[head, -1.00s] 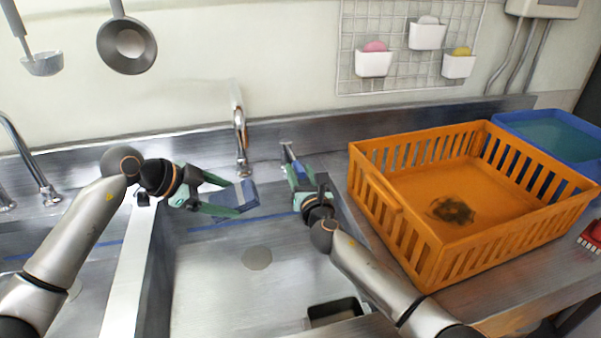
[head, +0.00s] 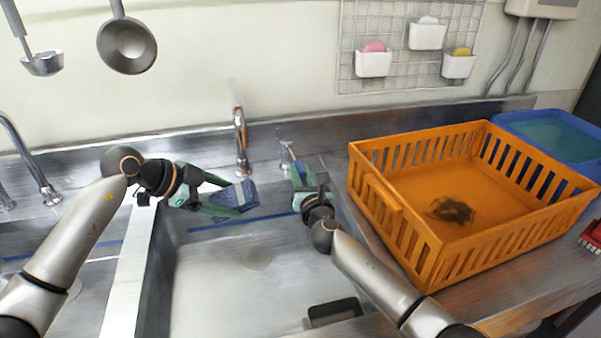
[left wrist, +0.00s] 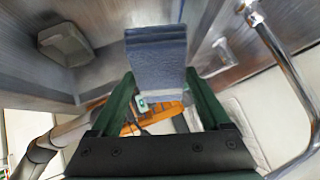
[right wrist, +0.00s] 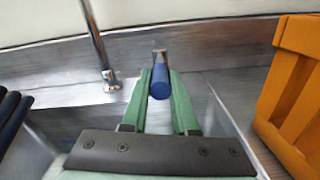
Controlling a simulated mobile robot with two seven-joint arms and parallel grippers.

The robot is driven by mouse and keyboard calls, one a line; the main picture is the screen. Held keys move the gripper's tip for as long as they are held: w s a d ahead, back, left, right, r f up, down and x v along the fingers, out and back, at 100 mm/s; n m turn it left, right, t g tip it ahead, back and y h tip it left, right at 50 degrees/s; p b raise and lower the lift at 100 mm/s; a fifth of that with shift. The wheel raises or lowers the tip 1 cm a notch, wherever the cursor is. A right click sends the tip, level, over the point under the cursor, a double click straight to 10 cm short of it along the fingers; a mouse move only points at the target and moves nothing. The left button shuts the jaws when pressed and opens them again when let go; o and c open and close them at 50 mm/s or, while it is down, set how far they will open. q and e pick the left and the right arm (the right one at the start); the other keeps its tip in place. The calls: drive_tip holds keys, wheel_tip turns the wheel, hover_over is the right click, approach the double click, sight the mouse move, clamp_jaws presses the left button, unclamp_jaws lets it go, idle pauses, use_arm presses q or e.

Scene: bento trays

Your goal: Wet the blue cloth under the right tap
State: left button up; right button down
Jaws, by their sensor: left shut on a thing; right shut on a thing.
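The blue cloth (head: 243,194) is a folded pad held over the right sink basin, just below the right tap (head: 241,140). My left gripper (head: 228,196) is shut on it. In the left wrist view the cloth (left wrist: 156,58) stands out between the fingers. My right gripper (head: 299,172) is shut on the blue-ended tap lever (right wrist: 160,82), to the right of the spout. The lever's base (head: 286,152) shows in the head view. I cannot make out a clear water stream.
An orange slatted crate (head: 395,210) with a dark clump inside stands right of the sink. A blue tray (head: 510,118) is behind it. Another tap (head: 35,170) is at the left. The basin floor (head: 220,290) is mostly free.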

drive_tip(key=shift+d, duration=0.1)
idle(0.5)
drive_tip(key=shift+w+d+n+y, duration=0.2)
drive_tip(key=shift+d+n+y, duration=0.3)
drive_tip(key=shift+d+y, duration=0.3)
drive_tip(key=shift+a, duration=0.15)
drive_tip(key=c, duration=0.7)
unclamp_jaws()
drive_tip(key=shift+s, duration=0.15)
drive_tip(key=v, duration=1.1)
drive_tip(key=shift+s+r, duration=0.1)
drive_tip(key=shift+s, duration=0.25)
